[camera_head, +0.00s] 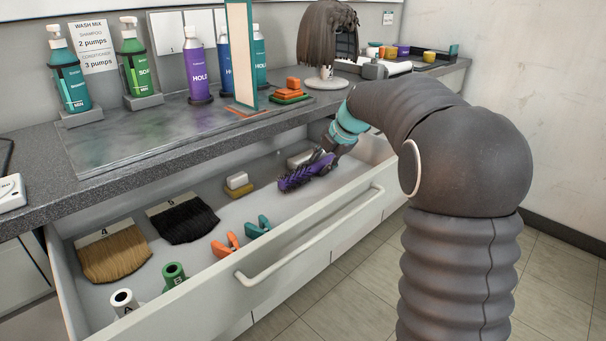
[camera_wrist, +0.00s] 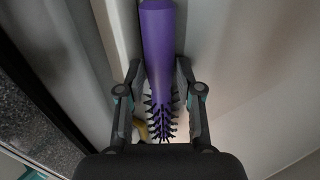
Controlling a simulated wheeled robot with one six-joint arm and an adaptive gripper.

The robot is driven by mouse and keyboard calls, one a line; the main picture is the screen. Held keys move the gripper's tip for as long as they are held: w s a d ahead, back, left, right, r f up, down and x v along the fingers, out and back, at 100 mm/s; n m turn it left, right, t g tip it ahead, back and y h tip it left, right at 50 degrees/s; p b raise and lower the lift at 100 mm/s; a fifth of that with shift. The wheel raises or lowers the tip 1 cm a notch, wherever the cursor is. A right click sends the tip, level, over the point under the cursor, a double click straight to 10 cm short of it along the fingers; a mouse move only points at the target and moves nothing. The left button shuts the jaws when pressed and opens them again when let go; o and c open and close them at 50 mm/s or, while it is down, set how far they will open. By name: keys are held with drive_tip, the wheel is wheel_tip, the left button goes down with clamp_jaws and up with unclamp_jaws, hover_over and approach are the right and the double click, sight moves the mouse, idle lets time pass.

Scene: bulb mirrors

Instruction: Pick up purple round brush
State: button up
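The purple round brush (camera_head: 305,174) is in the open drawer's far right part in the head view, lying at a slant with dark bristles showing. In the wrist view the brush (camera_wrist: 159,45) runs between my fingers, its smooth purple part toward the top and its black bristles toward the palm. My gripper (camera_wrist: 160,68) has one fingertip close against each side of the brush and looks shut on it. In the head view my gripper (camera_head: 333,150) reaches down over the drawer at the brush's upper right end. I cannot tell whether the brush touches the drawer floor.
The drawer walls and counter edge (camera_head: 180,153) are close to my gripper. Bottles stand on the counter.

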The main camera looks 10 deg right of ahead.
drive_tip(key=shift+w+a+f, duration=0.1)
drive_tip(key=shift+f, duration=0.2)
clamp_jaws()
drive_tip(key=shift+r, duration=0.15)
